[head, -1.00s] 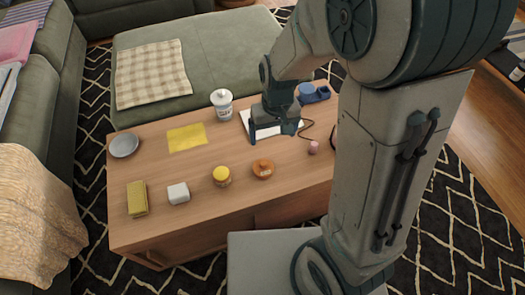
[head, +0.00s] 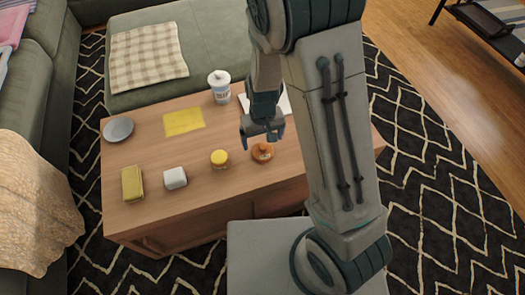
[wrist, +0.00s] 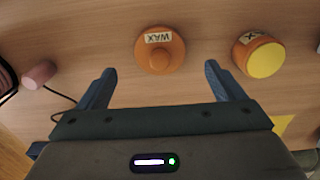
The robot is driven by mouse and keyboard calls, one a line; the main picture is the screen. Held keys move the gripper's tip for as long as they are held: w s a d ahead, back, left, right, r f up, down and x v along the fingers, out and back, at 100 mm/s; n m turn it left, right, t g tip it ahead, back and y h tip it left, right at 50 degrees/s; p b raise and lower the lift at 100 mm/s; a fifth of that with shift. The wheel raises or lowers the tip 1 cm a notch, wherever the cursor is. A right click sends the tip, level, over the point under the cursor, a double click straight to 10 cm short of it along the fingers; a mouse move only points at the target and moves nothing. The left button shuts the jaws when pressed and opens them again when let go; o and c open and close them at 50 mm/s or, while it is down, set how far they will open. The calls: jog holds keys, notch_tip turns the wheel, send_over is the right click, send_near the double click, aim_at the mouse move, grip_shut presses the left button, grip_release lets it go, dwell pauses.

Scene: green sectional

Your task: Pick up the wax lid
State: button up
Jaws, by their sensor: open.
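The wax lid (head: 262,152) is a round orange-brown lid with a central knob and a pale label. It lies on the wooden table near its front edge. In the wrist view the lid (wrist: 160,52) reads "WAX" and sits ahead of and between my fingers, not touching them. My gripper (head: 262,137) is open and empty, above and just behind the lid in the head view. Its two blue fingers (wrist: 155,80) show in the wrist view, spread on either side of the lid's line.
A yellow-topped jar (head: 219,158) stands just left of the lid. A white block (head: 175,178), a yellow box (head: 132,184), a grey plate (head: 118,130), a yellow sheet (head: 184,121) and a white canister (head: 219,86) share the table. A pink object (wrist: 40,74) with a cord lies nearby.

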aim_at(263, 146)
notch_tip(263, 146, down, 5)
jog(key=shift+b, duration=1.2)
jog(key=shift+r, duration=0.1)
jog(key=c, duration=1.1)
jog(key=shift+o, duration=0.2)
